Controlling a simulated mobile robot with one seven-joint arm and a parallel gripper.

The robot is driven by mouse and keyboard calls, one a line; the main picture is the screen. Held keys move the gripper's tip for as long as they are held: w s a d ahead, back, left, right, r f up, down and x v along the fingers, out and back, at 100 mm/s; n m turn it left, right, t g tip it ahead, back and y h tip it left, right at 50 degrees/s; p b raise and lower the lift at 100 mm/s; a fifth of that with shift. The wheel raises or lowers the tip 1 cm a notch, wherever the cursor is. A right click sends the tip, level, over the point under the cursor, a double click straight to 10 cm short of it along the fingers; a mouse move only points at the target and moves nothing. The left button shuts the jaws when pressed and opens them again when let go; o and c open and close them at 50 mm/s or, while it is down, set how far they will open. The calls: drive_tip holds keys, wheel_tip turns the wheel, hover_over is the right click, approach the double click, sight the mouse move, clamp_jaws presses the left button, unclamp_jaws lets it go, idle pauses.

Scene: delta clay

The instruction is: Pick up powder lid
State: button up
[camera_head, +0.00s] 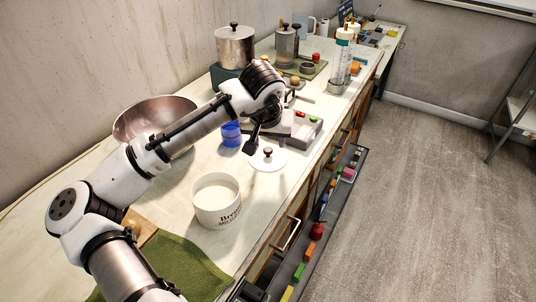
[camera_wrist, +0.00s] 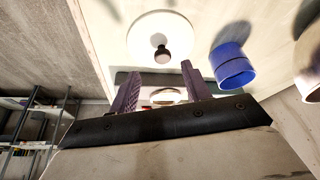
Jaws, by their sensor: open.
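The powder lid is a flat white disc (camera_head: 268,165) with a small dark knob on top, lying on the counter. In the wrist view the lid (camera_wrist: 150,28) is at the top, with its knob (camera_wrist: 161,54) beyond the fingertips. My gripper (camera_head: 265,143) is above the lid, its fingers pointing down. In the wrist view my gripper (camera_wrist: 156,78) is open, the two purple-grey fingers apart with nothing held between them. A white canister with dark lettering (camera_head: 216,205) stands open in front of the lid, showing pale contents.
A blue cup (camera_head: 231,134) is left of the lid; it also shows in the wrist view (camera_wrist: 233,67). A grey scale-like device (camera_head: 305,130) is close behind. A large metal bowl (camera_head: 150,112) is at the left. An open drawer (camera_head: 325,215) runs below the counter's right edge.

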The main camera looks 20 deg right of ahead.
sight(268, 149)
drive_tip(key=shift+a+p+x, duration=0.2)
drive_tip(key=shift+p+x, duration=0.5)
drive_tip(key=shift+x, duration=1.65)
drive_tip(key=c, duration=1)
